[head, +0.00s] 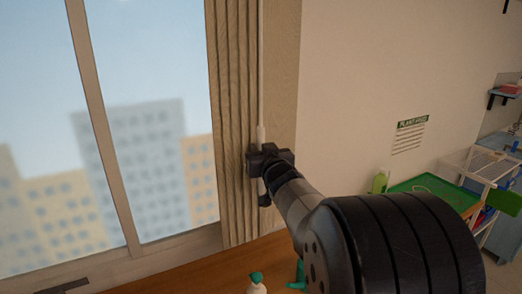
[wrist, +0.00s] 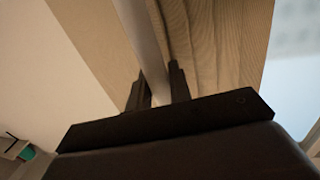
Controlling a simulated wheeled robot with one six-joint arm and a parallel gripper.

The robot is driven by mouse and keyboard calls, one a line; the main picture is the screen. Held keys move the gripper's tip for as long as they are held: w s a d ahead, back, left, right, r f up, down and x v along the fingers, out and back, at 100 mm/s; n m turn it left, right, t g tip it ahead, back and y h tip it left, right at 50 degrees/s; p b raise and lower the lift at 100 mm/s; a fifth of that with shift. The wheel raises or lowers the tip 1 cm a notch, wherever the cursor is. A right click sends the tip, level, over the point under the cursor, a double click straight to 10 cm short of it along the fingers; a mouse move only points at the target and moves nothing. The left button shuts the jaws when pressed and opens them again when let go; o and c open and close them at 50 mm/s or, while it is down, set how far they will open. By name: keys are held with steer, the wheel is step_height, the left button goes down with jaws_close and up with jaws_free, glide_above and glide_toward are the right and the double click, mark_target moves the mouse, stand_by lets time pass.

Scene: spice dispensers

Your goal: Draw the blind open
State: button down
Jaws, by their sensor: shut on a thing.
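The blind (head: 234,120) is a beige pleated fabric gathered in a narrow stack at the right side of the window. A thin pale wand (head: 261,70) hangs down in front of the window's right frame. My gripper (head: 262,160) is shut on the wand near its lower part. In the wrist view the wand (wrist: 143,35) passes between the two dark fingers of my gripper (wrist: 158,85), with the blind's folds (wrist: 215,45) just to the right. The wand's lower end is partly hidden by my gripper.
The window glass (head: 150,60) left of the blind is uncovered, with blurred buildings outside. A wooden surface (head: 205,264) below holds a white bottle with a green cap (head: 257,283). A green-topped table (head: 430,190) and shelves stand at the right.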

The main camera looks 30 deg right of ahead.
steer(key=c, duration=1.3)
jaws_free()
steer(key=shift+c, duration=0.2)
steer(key=shift+s, duration=0.1)
steer(key=s+a, duration=0.1)
steer(key=s, duration=0.9)
steer(key=shift+s+a, duration=0.3)
steer(key=shift+a, duration=0.1)
steer(key=w+d, duration=0.1)
steer(key=w, duration=0.9)
steer(key=shift+w+d, duration=0.25)
steer(key=shift+w, duration=0.15)
